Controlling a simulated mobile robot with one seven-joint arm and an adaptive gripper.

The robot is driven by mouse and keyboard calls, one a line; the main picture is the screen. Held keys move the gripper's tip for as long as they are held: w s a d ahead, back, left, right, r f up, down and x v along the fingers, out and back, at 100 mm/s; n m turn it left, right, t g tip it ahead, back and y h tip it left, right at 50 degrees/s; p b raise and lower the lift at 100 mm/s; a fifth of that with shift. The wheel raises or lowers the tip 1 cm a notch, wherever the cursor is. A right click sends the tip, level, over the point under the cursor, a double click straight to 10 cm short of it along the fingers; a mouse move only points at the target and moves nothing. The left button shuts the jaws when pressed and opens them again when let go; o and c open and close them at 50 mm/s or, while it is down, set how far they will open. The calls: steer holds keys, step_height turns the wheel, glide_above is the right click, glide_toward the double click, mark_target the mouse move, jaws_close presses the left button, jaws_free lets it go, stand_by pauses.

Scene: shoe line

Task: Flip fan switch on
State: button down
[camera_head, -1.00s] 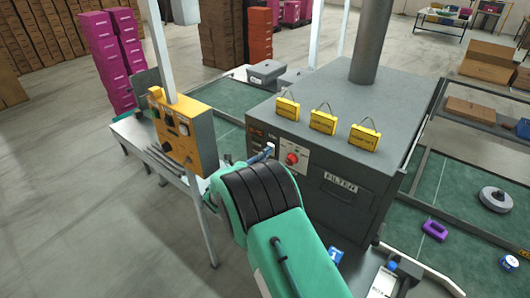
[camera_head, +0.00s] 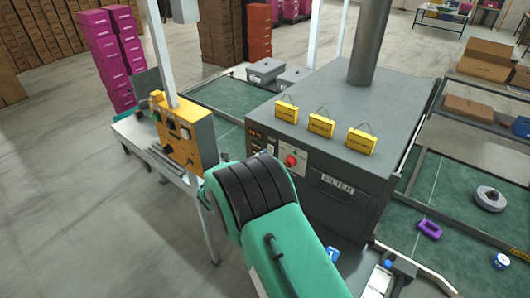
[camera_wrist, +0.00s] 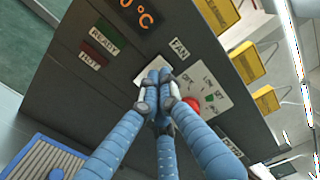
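In the wrist view, the grey oven-like cabinet's panel (camera_wrist: 85,75) carries a FAN label (camera_wrist: 180,48) above a white switch plate (camera_wrist: 148,72). My gripper (camera_wrist: 157,92) has blue fingers with grey tips drawn together in front of this plate. The tips cover the fan switch, so I cannot see its position or whether they touch it. In the head view, the cabinet (camera_head: 345,115) stands mid-picture, and my green arm hides most of the gripper and the fan plate.
A red knob (camera_wrist: 268,100) sits on the dial plate right of the fingers. A yellow control box (camera_head: 185,135) on a post stands left of my arm. READY and HOT indicator windows (camera_wrist: 96,47) are on the panel.

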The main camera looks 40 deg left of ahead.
steer(key=s+r+p, duration=0.1)
steer(key=s+r, duration=0.1)
steer(key=s, duration=0.9)
steer(key=shift+s, duration=0.25)
